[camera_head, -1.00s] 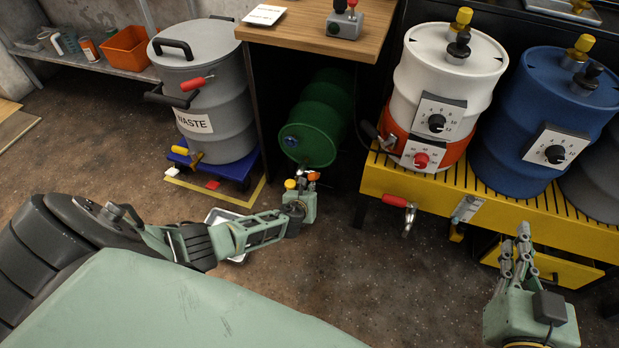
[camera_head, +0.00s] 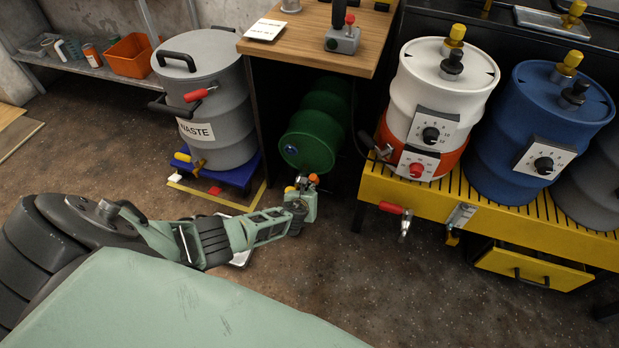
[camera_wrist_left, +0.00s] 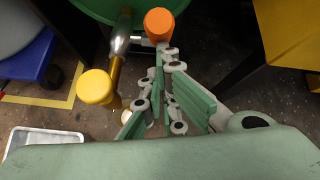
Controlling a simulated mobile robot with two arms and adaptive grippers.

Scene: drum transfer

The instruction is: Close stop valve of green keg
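The green keg (camera_head: 314,138) lies on its side under the wooden bench, its round end facing out. In the left wrist view the keg (camera_wrist_left: 95,8) shows at the top. A metal and brass tap (camera_wrist_left: 119,45) comes from it, with an orange knob (camera_wrist_left: 159,23) and a yellow knob (camera_wrist_left: 97,88) near it. The orange knob (camera_head: 313,178) is small in the head view. My left gripper (camera_head: 305,188) is at the tap. In the wrist view its fingers (camera_wrist_left: 163,62) are close together, with nothing visible between them, tips by the orange knob; contact is unclear. My right gripper is out of view.
A grey waste drum (camera_head: 212,115) on a blue dolly stands left of the keg. The yellow stand (camera_head: 420,205) with white and blue drums is to the right, its drawer (camera_head: 530,268) partly open. A white tray (camera_wrist_left: 45,142) lies on the floor below the tap.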

